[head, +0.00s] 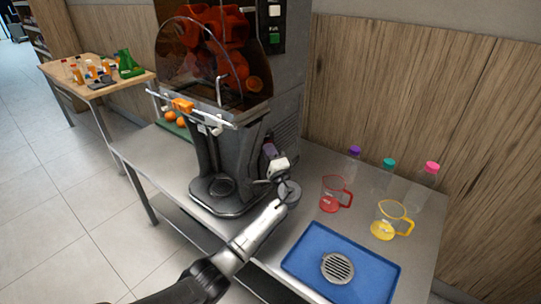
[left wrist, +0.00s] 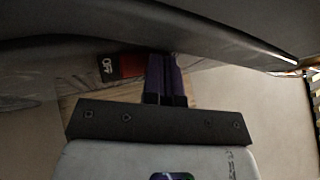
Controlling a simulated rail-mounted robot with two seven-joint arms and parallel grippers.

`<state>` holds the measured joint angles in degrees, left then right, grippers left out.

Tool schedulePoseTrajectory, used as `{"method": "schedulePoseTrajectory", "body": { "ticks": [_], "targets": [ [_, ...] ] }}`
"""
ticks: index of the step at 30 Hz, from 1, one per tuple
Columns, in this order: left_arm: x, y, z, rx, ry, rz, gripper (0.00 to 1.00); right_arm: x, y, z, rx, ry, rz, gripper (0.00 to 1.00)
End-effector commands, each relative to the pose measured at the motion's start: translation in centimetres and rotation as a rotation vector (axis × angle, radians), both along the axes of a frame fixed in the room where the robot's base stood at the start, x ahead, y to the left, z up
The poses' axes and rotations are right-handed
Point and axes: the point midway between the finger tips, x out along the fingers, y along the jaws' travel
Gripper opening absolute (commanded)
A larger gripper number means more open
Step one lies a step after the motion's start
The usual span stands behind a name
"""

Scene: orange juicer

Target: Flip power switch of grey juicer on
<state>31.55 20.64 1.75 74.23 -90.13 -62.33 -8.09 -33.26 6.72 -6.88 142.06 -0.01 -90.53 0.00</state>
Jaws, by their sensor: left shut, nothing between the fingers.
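The grey juicer (head: 240,160) stands upright on the metal table, with oranges behind its tinted front cover. My left gripper (head: 268,149) is at the juicer's right side, low on the body. Its purple fingers are shut and empty. In the left wrist view, the fingers (left wrist: 163,62) are pressed together, close to the juicer's dark underside or side surface. A red power switch (left wrist: 130,66) with a dark label bearing white characters is just left of the fingertips there. I cannot tell whether they touch it, nor the switch's position. The switch does not show in the head view.
A blue tray (head: 300,262) with a round metal strainer (head: 338,268) lies at the table's front right. A red jug (head: 336,194), a yellow jug (head: 391,220) and capped bottles (head: 427,183) stand right of the gripper. A wooden table (head: 85,93) is at the far left.

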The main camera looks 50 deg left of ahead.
Motion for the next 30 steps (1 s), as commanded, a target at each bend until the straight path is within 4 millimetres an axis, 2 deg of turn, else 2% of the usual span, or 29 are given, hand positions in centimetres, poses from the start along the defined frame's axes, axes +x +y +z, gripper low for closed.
{"method": "schedulePoseTrajectory", "body": {
  "ticks": [8, 13, 15, 21, 26, 30],
  "targets": [
    [0.0, 0.0, 0.1, -0.002, 0.001, 0.000, 0.00, 0.0, -0.2, 0.1, -0.008, 0.000, 0.005, 0.00],
    [0.2, 0.5, 1.3, -0.072, 0.018, 0.000, 0.00, 0.0, -0.2, 2.4, -0.007, 0.001, 0.005, 0.00],
    [0.1, 0.6, 0.4, -0.071, 0.020, 0.001, 0.00, 0.0, -0.2, 1.7, -0.006, -0.005, 0.005, 0.00],
    [0.1, 0.4, 0.4, -0.069, 0.019, 0.000, 0.00, 0.0, -0.1, 1.6, -0.005, 0.000, 0.003, 0.00],
    [-0.2, -0.9, 0.5, -0.071, 0.020, -0.003, 0.00, 0.0, 0.0, 2.1, 0.001, 0.000, -0.001, 0.00],
    [-0.9, -3.0, 0.5, -0.072, 0.020, -0.009, 0.00, 0.0, 0.2, 2.8, 0.008, 0.000, -0.004, 0.00]
  ]
}}
